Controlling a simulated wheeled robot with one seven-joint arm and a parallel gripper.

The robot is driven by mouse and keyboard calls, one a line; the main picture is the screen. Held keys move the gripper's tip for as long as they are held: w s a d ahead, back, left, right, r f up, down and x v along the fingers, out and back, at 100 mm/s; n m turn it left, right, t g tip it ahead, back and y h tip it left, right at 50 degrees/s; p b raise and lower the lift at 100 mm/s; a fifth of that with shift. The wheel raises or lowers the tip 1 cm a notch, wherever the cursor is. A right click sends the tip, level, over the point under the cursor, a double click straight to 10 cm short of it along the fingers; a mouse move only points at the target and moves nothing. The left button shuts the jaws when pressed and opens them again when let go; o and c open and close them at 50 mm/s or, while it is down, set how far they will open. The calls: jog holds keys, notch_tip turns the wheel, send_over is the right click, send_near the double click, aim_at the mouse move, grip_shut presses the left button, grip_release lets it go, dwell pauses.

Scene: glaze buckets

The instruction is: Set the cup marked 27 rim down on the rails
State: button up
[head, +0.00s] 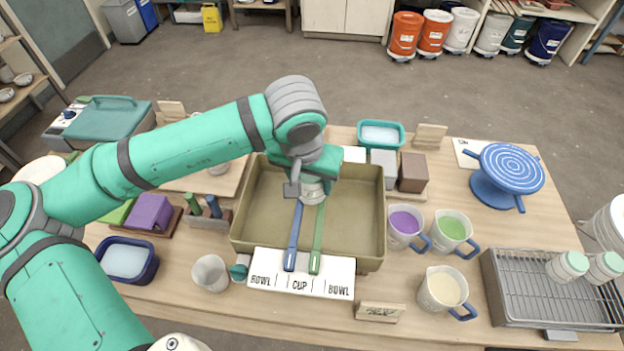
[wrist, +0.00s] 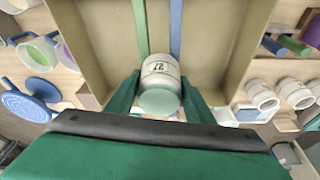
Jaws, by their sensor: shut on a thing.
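My gripper (wrist: 158,92) is shut on a pale cup (wrist: 160,70) with a dark mark that looks like 27, though it is small. The cup's green, flat end faces the wrist camera and its other end points toward the basin. In the head view the cup (head: 312,190) shows partly below my gripper (head: 308,183), at the far part of the olive basin (head: 372,215). Two rails, one blue (head: 293,235) and one green (head: 318,238), lie across the basin side by side, beneath the cup. I cannot tell whether the cup touches them.
A white label board reading BOWL, CUP, BOWL (head: 300,285) stands at the basin's near edge. Jugs with purple (head: 404,225), green (head: 452,230) and cream (head: 443,290) contents stand right. A wire rack (head: 545,300) holds two green-ended cups. A pale cup (head: 210,273) stands left.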

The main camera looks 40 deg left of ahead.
jog(key=shift+f, duration=0.3)
dwell(0.4)
jog(key=o, duration=1.3)
jog(key=shift+c, duration=0.2)
jog(key=v, duration=1.1)
jog(key=shift+w+d, duration=0.1)
jog(key=shift+f, duration=0.1)
